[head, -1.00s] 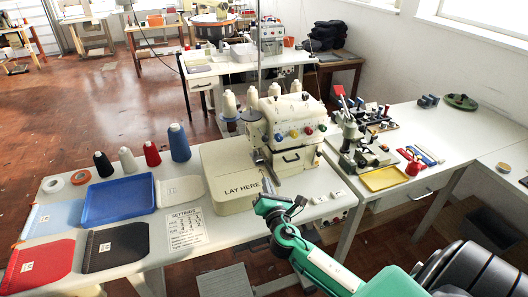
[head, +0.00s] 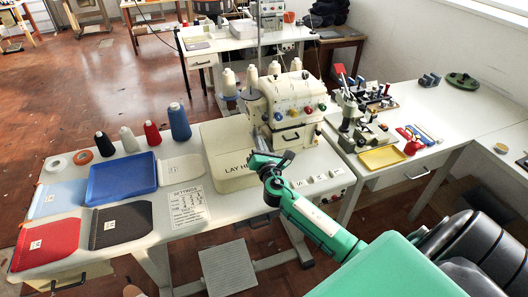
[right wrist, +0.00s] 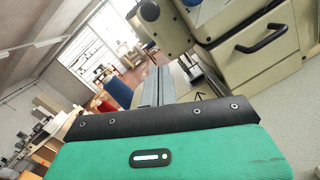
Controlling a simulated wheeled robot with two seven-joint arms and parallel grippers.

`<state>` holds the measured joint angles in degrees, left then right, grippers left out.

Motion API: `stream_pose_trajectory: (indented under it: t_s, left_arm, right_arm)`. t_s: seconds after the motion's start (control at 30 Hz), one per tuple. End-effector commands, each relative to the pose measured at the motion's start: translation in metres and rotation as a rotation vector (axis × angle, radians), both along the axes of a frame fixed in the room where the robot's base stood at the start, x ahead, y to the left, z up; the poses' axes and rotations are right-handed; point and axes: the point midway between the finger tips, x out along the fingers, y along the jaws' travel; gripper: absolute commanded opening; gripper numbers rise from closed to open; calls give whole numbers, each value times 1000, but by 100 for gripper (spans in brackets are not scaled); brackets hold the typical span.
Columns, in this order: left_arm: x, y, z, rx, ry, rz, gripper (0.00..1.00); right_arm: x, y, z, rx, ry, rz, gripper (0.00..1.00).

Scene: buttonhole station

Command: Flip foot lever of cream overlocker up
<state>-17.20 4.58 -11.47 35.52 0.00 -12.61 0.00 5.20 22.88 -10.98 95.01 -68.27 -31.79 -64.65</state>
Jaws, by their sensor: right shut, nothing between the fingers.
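The cream overlocker (head: 285,105) stands on the white table, with coloured dials on its front. It also shows close up in the right wrist view (right wrist: 262,60). A grey metal part (head: 260,140) shows at its left side, by the sewing area; I cannot tell the foot lever apart or its position. My right gripper (head: 265,158) is just in front of that side, over the cream LAY HERE plate (head: 215,145). In the right wrist view its fingers (right wrist: 152,85) are together and empty, left of the machine's front. Contact with the machine cannot be told. My left gripper is not in view.
Thread cones (head: 179,122) stand behind a blue tray (head: 122,178) at the left. A settings card (head: 188,207) lies in front. A side table at the right holds a green press (head: 355,130) and a yellow tray (head: 382,158). A foot pedal (head: 228,268) is below the table.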

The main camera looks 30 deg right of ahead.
Motion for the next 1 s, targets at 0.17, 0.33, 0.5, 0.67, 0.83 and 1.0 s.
stream_pose_trajectory:
  t_s: [0.17,0.33,0.5,0.67,0.83,1.0]
  left_arm:
    - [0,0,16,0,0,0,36]
    - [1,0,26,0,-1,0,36]
    - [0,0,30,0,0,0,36]
    - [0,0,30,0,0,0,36]
    - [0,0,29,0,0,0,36]
    - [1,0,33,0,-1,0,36]
  right_arm:
    - [19,-12,17,-1,-1,-1,0]
    - [18,-20,31,0,1,0,0]
    - [18,-24,37,1,1,1,0]
    - [18,-25,37,1,1,1,0]
    - [18,-25,37,1,1,1,0]
    - [20,-25,39,3,8,0,0]
